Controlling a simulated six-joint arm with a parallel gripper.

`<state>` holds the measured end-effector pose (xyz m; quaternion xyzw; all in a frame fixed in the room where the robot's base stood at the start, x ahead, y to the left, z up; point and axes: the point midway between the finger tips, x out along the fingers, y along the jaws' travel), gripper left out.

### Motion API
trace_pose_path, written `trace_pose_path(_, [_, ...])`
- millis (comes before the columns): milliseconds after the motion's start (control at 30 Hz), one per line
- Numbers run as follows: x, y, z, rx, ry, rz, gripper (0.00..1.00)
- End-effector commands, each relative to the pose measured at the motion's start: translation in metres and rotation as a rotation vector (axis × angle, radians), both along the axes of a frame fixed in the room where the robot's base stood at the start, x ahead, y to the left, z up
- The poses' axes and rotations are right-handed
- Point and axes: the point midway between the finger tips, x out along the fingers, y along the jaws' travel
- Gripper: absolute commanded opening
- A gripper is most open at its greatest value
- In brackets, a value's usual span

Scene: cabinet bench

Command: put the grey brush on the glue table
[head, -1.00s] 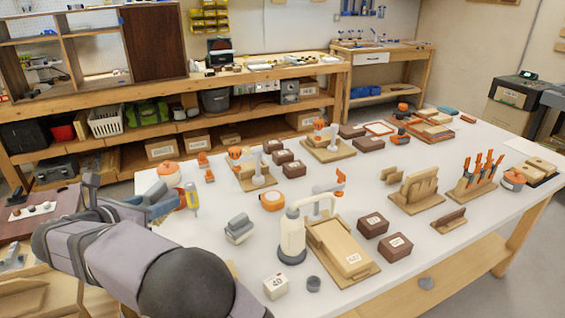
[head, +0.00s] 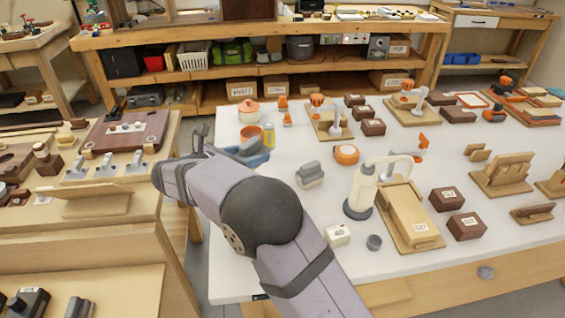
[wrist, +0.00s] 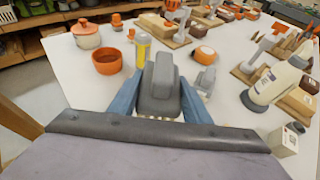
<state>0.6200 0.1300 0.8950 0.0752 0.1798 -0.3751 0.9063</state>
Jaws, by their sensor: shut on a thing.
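My gripper (head: 248,152) is over the left edge area of the white table (head: 290,240). In the wrist view its blue fingers (wrist: 160,98) are shut on a grey brush (wrist: 158,76), a rounded grey block with a raised grip and a little pale bristle at its lower edge. In the head view the held brush is mostly hidden by the fingers. A second, similar grey block with a pale underside (head: 310,174) lies on the white table, right of my gripper. No label shows which surface is the glue table.
An orange cup (wrist: 106,62), lidded pot (head: 249,112) and yellow tube (head: 268,135) stand close to my gripper. A white pump bottle (head: 362,190) stands farther right. A wooden bench (head: 95,230) with a dark board and clamps is at left, past a gap.

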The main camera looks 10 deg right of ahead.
Motion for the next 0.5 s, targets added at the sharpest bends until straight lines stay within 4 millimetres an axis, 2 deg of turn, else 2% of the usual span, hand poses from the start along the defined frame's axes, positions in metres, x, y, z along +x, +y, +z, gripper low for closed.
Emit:
trace_pose_path(33, [0.0,0.0,-0.01,-0.003,0.004,0.001,0.18])
trace_pose_path(200, [0.0,0.0,-0.034,-0.003,0.003,0.0,0.18])
trace_pose_path(500, [0.0,0.0,-0.044,-0.001,0.0,0.0,0.18])
